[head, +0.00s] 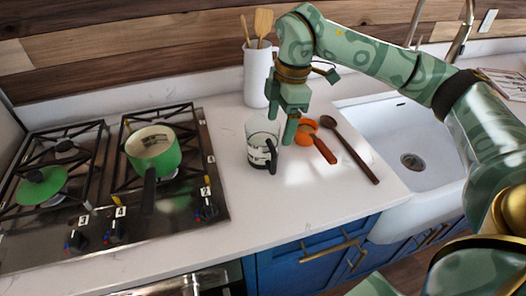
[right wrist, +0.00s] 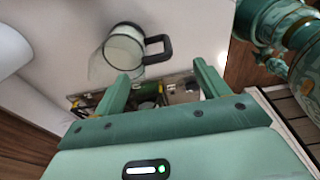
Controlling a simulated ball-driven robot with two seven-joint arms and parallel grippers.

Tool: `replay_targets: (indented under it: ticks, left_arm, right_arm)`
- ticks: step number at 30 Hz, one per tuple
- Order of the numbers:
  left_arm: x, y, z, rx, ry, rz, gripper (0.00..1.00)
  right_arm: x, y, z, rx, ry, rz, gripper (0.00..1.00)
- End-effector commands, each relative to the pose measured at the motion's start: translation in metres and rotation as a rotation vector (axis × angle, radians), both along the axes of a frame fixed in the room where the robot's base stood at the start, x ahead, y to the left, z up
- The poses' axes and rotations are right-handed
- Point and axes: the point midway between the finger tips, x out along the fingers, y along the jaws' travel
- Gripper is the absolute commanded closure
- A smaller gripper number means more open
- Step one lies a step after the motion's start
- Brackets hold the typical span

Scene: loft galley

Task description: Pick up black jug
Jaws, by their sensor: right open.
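The jug (head: 262,143) stands upright on the white counter, between the stove and the sink. It has a clear glass body with dark markings and a black handle facing the lower right. In the right wrist view the jug (right wrist: 124,46) is beyond the fingertips, with its black handle (right wrist: 158,49) towards the right. My right gripper (head: 282,124) is open and empty, pointing down just above and beside the jug on its right. Its two fingers also show in the right wrist view (right wrist: 161,75). My left gripper is in neither view.
An orange measuring cup (head: 307,130) and a dark wooden spoon (head: 350,149) lie right of the jug. A white utensil holder (head: 258,75) stands behind. A green pot (head: 153,151) is on the stove (head: 215,170) at left. The sink (head: 395,135) is at right. The counter's front is clear.

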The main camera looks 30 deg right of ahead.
Motion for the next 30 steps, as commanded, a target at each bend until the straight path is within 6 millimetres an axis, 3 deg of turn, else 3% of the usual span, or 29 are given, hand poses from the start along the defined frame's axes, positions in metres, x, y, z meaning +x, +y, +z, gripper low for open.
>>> replay_targets:
  ticks: [1, 3, 10, 20, 27, 28, 30]
  left_arm:
    - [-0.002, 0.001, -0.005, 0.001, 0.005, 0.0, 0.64]
    - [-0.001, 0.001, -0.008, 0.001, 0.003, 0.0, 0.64]
    - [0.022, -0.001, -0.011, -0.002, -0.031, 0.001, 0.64]
    - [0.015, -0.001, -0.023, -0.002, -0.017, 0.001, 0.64]
    - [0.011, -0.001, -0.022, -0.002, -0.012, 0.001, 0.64]
    - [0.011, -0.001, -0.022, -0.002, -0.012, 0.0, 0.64]
    - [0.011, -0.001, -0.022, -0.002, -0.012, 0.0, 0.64]
  right_arm:
    - [0.0, 0.002, -0.016, 0.0, 0.004, 0.001, 0.26]
    - [0.001, 0.004, -0.029, 0.001, 0.003, 0.001, 0.26]
    - [0.002, 0.007, -0.047, 0.001, 0.0, 0.001, 0.26]
    - [0.006, 0.016, -0.093, 0.002, 0.002, 0.002, 0.26]
    - [0.007, 0.016, -0.096, 0.001, -0.001, 0.001, 0.26]
    - [0.007, 0.016, -0.096, 0.001, -0.001, 0.001, 0.29]
    - [0.007, 0.016, -0.096, 0.001, -0.001, 0.001, 0.48]
